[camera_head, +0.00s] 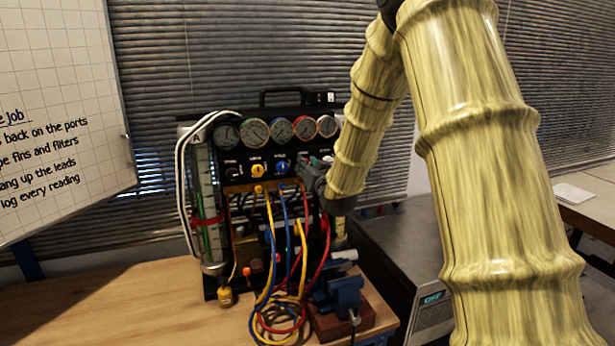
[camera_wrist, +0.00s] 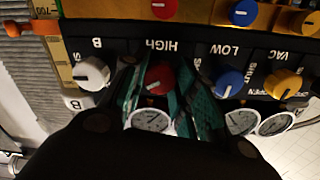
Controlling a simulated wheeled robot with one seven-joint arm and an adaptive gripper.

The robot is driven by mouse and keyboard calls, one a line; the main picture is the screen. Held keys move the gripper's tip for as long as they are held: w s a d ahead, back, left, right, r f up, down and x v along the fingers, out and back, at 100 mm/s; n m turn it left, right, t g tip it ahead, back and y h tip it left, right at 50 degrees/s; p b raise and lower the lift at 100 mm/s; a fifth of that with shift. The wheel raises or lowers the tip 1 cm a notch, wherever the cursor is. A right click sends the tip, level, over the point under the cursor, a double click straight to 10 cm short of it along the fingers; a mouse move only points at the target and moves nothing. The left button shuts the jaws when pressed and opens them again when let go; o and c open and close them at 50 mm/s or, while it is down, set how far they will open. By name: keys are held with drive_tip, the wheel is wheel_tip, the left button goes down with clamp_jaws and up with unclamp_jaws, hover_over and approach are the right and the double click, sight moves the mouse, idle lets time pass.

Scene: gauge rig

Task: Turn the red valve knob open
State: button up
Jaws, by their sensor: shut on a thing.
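A red knob (camera_wrist: 160,78) with a white pointer mark sits on the black panel by the label HIGH, which reads upside down in the wrist view. My gripper (camera_wrist: 164,88) has its teal fingers on either side of this knob and is shut on it. The fingers cover parts of the panel lettering beside it. In the head view my gripper (camera_head: 312,174) is at the right end of the knob row, and it hides the red knob there.
A blue knob (camera_wrist: 228,82), a yellow knob (camera_wrist: 283,83) and a white knob (camera_wrist: 92,74) flank it. Gauges (camera_head: 281,128) line the rig's top. Yellow, blue and red hoses (camera_head: 288,250) hang in front. A blue vise (camera_head: 345,293) stands at the bench's right; the left bench is clear.

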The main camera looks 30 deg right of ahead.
drive_tip(key=shift+f+n+b, duration=0.15)
drive_tip(key=shift+n+b, duration=2.35)
drive_tip(key=shift+n, duration=0.35)
drive_tip(key=shift+f+n+b, duration=0.1)
drive_tip(key=shift+n+b, duration=2.4)
drive_tip(key=shift+n, duration=0.35)
drive_tip(key=shift+r, duration=0.1)
drive_tip(key=o, duration=1)
drive_tip(key=shift+r, duration=0.1)
drive_tip(key=shift+s, duration=0.1)
drive_tip(key=v, duration=1.2)
drive_tip(key=shift+d, duration=0.1)
